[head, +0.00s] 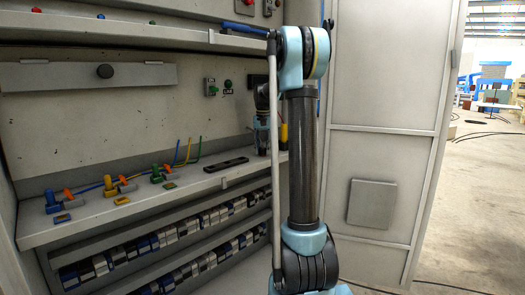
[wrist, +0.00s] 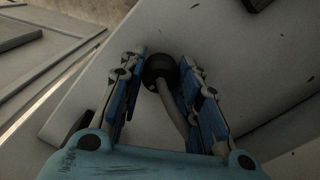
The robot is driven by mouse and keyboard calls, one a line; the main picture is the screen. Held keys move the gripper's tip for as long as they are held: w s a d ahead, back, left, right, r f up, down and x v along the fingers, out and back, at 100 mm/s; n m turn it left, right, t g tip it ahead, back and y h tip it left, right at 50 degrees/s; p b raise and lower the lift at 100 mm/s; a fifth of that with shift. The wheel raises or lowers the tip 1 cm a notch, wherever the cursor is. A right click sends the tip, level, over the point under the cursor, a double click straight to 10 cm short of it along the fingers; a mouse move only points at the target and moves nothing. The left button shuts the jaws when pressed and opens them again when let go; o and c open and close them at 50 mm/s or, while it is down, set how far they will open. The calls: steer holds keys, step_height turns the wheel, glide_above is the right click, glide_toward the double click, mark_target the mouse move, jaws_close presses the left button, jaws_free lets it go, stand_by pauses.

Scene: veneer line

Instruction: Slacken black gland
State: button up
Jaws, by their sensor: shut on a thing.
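The black gland (wrist: 158,68) shows in the wrist view as a round dark cap with a grey cable (wrist: 171,105) running from it between my fingers. My gripper (wrist: 164,62) is shut on the gland, with one blue finger on each side of it. In the head view my gripper (head: 263,148) is small and dark at the right end of the shelf, partly behind my own arm. I cannot make out the black gland there.
Blue (head: 52,199), orange (head: 68,194), green (head: 157,174) and yellow fittings with cables stand along the shelf (head: 105,208) to the left. A flat black bar (head: 222,165) lies near my gripper. Rows of modules (head: 150,245) sit below. A cabinet door (head: 385,130) stands at right.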

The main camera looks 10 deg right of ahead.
mark_target(263, 148)
steer(key=shift+n, duration=0.7)
steer(key=o, duration=1.1)
steer(key=shift+c, duration=0.2)
step_height(263, 148, up, 12)
